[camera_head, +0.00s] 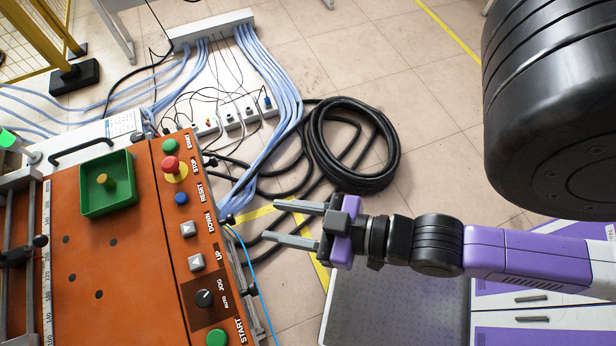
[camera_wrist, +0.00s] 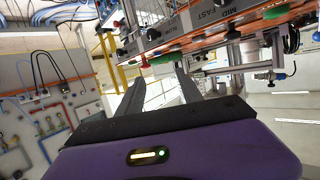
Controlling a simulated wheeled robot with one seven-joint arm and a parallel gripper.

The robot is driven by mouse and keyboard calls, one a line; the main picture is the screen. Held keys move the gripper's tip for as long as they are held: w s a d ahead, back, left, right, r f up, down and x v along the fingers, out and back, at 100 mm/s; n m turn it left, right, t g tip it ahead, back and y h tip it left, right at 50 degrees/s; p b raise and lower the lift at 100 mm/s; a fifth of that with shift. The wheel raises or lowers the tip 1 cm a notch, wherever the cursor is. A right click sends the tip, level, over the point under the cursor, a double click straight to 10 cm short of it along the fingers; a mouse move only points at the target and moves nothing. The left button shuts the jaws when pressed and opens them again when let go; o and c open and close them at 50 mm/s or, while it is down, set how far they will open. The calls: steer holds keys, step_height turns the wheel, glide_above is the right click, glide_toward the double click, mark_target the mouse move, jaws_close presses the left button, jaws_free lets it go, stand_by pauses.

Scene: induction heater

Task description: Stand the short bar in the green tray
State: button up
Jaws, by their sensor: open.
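The green tray (camera_head: 88,199) sits on the orange top of the machine at the left of the head view. A short brass-coloured bar (camera_head: 104,182) is inside the tray, near its middle. It looks upright, with its round end facing up. My gripper (camera_head: 270,221) is open and empty. It is to the right of the orange machine, well apart from the tray and bar, with its fingers pointing left. The two open fingers also show in the wrist view (camera_wrist: 160,75), with nothing between them. I cannot make out the bar in the wrist view.
The control panel (camera_head: 192,230) with buttons and a knob lies between the tray and my gripper. A red stop button (camera_head: 171,164) stands up from it. A coiled black hose (camera_head: 350,145) and blue cables (camera_head: 270,70) lie on the floor behind.

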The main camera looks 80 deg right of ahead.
steer(key=shift+n+y, duration=0.3)
steer(key=s+r, duration=0.1)
steer(key=s, duration=0.2)
steer(key=s+r, duration=0.1)
steer(key=shift+s+d+r, duration=0.3)
steer(key=shift+d+r, duration=0.05)
steer(key=shift+d, duration=0.05)
stand_by(1.1)
